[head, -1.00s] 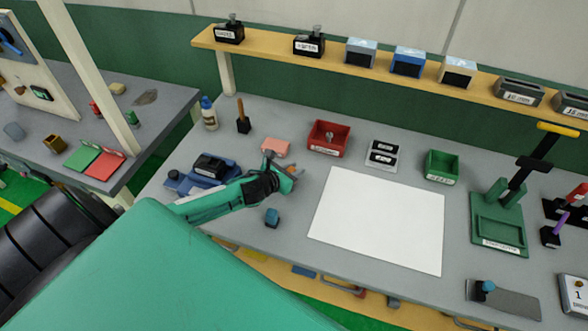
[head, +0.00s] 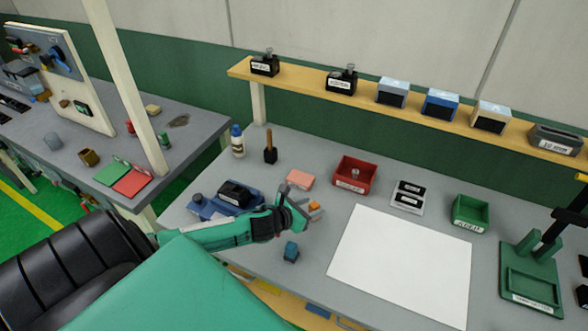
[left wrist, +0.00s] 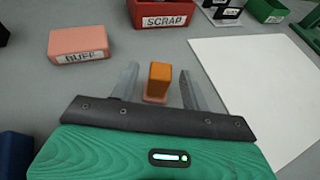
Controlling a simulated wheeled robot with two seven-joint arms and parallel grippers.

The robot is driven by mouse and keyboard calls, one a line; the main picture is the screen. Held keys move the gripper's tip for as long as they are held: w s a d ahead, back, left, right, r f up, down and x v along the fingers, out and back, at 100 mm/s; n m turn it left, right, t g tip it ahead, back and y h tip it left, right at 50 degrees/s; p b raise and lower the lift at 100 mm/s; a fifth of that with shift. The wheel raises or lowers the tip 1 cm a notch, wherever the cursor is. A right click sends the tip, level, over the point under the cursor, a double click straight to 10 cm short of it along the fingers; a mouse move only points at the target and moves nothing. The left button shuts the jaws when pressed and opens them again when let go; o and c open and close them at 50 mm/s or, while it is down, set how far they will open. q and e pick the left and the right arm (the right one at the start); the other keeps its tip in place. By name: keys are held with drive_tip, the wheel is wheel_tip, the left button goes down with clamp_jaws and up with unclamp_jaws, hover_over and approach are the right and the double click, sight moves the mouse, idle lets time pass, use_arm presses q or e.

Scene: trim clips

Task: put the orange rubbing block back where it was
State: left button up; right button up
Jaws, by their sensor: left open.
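The orange rubbing block (head: 314,206) is on the grey bench, left of the white sheet. In the left wrist view the orange block (left wrist: 159,78) stands upright with a pinkish lower part, between the two fingers. My left gripper (head: 300,207) is open around it. In the left wrist view my left gripper (left wrist: 159,84) shows a gap on each side of the block. My right gripper is not in view.
A pink block labelled BUFF (left wrist: 80,45) and a red SCRAP bin (head: 355,176) stand behind. A blue tool (head: 228,200) lies left. The white sheet (head: 400,265) is bare.

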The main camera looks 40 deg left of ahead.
use_arm(q)
drive_tip(key=b+v, duration=0.1)
drive_tip(key=v, duration=0.5)
drive_tip(key=shift+s+f, duration=0.1)
drive_tip(key=shift+s, duration=0.05)
drive_tip(key=shift+b+v, duration=0.35)
drive_tip(key=shift+v, duration=0.55)
